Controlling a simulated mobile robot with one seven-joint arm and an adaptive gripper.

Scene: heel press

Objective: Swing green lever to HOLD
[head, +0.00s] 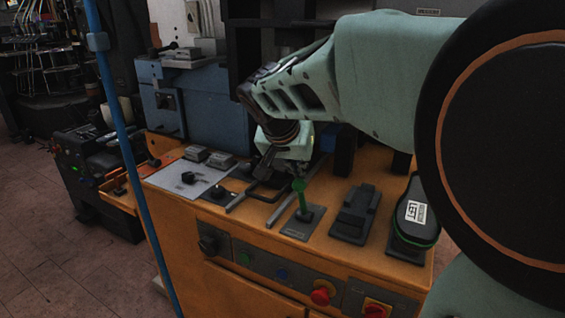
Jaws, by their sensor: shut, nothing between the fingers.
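The green lever (301,196) stands up from a small grey base plate (303,222) on the orange bench top. It has a round green knob at its top. My gripper (265,178) is shut and empty, pointing down just left of the knob. I cannot tell whether it touches the lever. Any HOLD marking is too small to read or hidden.
Right of the lever are a black block (355,212) and a dark shoe-shaped part labelled LEFT (415,213). A light plate with a black knob (188,177) lies left. A red button (321,292) is on the front panel. A blue pole (128,150) stands at left.

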